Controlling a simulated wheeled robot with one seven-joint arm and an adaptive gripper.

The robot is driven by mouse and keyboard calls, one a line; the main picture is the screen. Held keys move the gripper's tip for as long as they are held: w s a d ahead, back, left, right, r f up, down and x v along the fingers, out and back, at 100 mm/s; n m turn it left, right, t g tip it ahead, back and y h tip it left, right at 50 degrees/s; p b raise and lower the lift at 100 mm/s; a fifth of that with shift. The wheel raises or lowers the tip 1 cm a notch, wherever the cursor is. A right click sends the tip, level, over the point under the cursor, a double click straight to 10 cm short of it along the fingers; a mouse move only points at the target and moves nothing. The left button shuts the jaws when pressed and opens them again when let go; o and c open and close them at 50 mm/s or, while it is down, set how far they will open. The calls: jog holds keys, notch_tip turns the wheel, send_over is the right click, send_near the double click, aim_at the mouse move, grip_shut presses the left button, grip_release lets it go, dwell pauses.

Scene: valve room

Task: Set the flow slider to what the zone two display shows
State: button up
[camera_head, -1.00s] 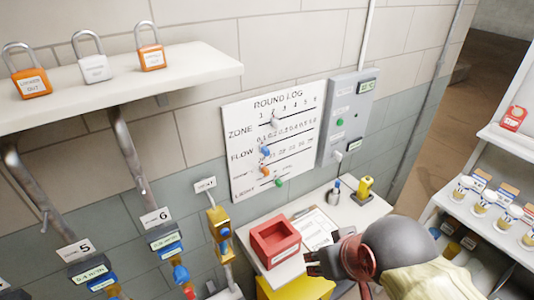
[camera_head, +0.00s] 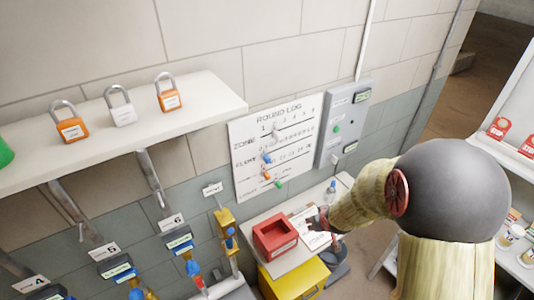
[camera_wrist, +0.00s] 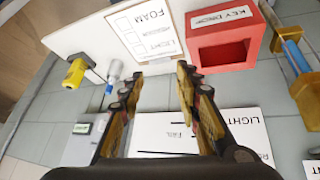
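The flow slider's blue knob (camera_head: 267,158) sits near the left end of the FLOW row on the white round log board (camera_head: 300,112). A white knob (camera_head: 275,131) is on the ZONE row above, and orange (camera_head: 267,176) and green (camera_head: 279,185) knobs are below. The zone two display is not in view; stations labelled 4, 5 and 6 (camera_head: 172,222) show at lower left, their readings too small to read. My gripper (camera_head: 320,219) is in front of the clipboard and below the board. In the wrist view my gripper (camera_wrist: 160,80) is open and empty, with part of the board (camera_wrist: 255,128) beyond it.
The red key drop box (camera_head: 276,236) and clipboard (camera_head: 314,234) are on a small shelf below the board. A grey panel (camera_head: 343,122) is right of the board. A shelf with padlocks (camera_head: 120,105) juts out at upper left.

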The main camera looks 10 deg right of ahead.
jog(key=w+a+f+n+t+y, duration=0.1)
jog(key=w+a+t, duration=0.15)
jog(key=w, duration=0.25)
jog(key=n+t+y, duration=0.2)
jog(key=t+y, duration=0.4)
jog(key=t, duration=0.2)
send_near(269, 160)
jog(key=w, duration=0.3)
jog(key=x, duration=0.2)
jog(key=p+x, duration=0.1)
jog(key=x, duration=0.4)
jog(key=shift+a+f+p, duration=0.1)
jog(key=shift+a+p, duration=0.2)
jog(key=shift+a, duration=0.15)
jog(key=shift+c, duration=1.2)
grip_shut()
